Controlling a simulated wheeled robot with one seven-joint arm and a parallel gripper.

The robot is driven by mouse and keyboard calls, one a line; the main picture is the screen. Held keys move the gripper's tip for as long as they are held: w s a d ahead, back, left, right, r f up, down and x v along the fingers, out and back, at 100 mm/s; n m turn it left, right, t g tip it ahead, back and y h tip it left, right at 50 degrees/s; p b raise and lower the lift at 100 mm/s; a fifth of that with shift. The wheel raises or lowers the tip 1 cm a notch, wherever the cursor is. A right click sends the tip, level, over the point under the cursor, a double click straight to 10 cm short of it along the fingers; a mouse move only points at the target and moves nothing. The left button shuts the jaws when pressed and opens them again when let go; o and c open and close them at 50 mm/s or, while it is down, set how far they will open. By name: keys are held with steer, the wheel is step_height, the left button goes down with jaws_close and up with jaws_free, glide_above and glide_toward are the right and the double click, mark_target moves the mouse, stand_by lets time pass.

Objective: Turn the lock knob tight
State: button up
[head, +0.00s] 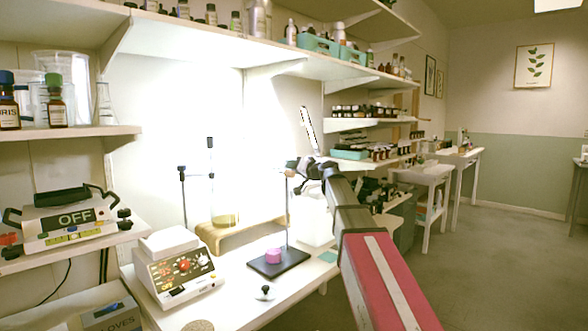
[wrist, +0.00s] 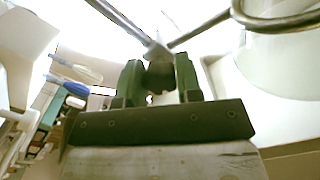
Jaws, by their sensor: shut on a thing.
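My gripper (head: 300,168) is at the top of a thin upright rod (head: 287,212) that rises from a dark stand base (head: 292,262). In the wrist view my gripper's two green fingers (wrist: 159,82) are shut on a small dark knob (wrist: 160,75). The knob sits where metal rods (wrist: 158,50) meet, just beyond the fingertips. In the head view the knob is too small and covered to make out. A metal ring (wrist: 285,20) shows at the upper right of the wrist view.
A pink block (head: 273,255) sits on the stand base. A hotplate-like device (head: 178,270) stands to the left on the white bench. A wooden rack (head: 240,233) and another rod stand (head: 184,195) are behind. Shelves with bottles hang above. Open floor lies right.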

steer(key=shift+m, duration=2.2)
steer(key=o, duration=0.6)
steer(key=shift+o, duration=0.2)
steer(key=v, duration=1)
steer(key=shift+s+d, duration=0.25)
steer(key=shift+d, duration=0.05)
